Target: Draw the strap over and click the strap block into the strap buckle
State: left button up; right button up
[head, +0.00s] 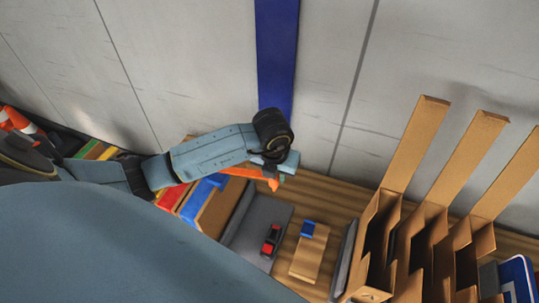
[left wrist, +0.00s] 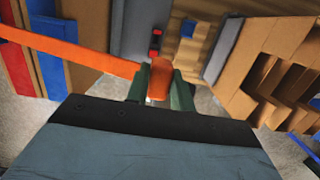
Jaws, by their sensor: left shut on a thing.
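My left gripper (head: 276,178) hangs above the bench in the head view, its tips partly hidden by the wrist. In the left wrist view its green fingers (left wrist: 161,90) are shut on the orange strap end (left wrist: 161,74). I cannot make out the strap block's shape. The orange strap (left wrist: 70,52) runs off to the left; a short piece of the strap (head: 243,173) shows in the head view. A small black and red piece (head: 271,240), probably the strap buckle, lies on a dark grey surface (head: 241,254), apart from the gripper. It also shows beyond the fingers (left wrist: 155,42).
A wooden block (head: 307,258) with a blue piece (head: 308,229) stands right of the grey surface. Tall cardboard dividers (head: 377,245) stand at the right, with blue signs (head: 517,277) beside them. Red and blue items (head: 201,196) are at the left. Orange-white cones (head: 17,121) stand far left.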

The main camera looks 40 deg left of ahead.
pick_arm(q)
notch_tip(320, 180, down, 35)
jog(key=b, duration=1.9)
jog(key=shift+r+b, duration=0.2)
jog(key=shift+b, duration=0.15)
jog(key=shift+f+b, duration=0.45)
jog(key=shift+f, duration=0.05)
dwell(0.4)
jog(key=o, duration=0.9)
jog(key=r+p, duration=0.1)
jog(key=r, duration=0.3)
jog(key=s+r+p, duration=0.1)
jog(key=r, duration=0.3)
jog(key=s+r+p, duration=0.1)
jog(key=r, duration=0.4)
jog(key=shift+d+r, duration=0.1)
jog(key=shift+d, duration=0.1)
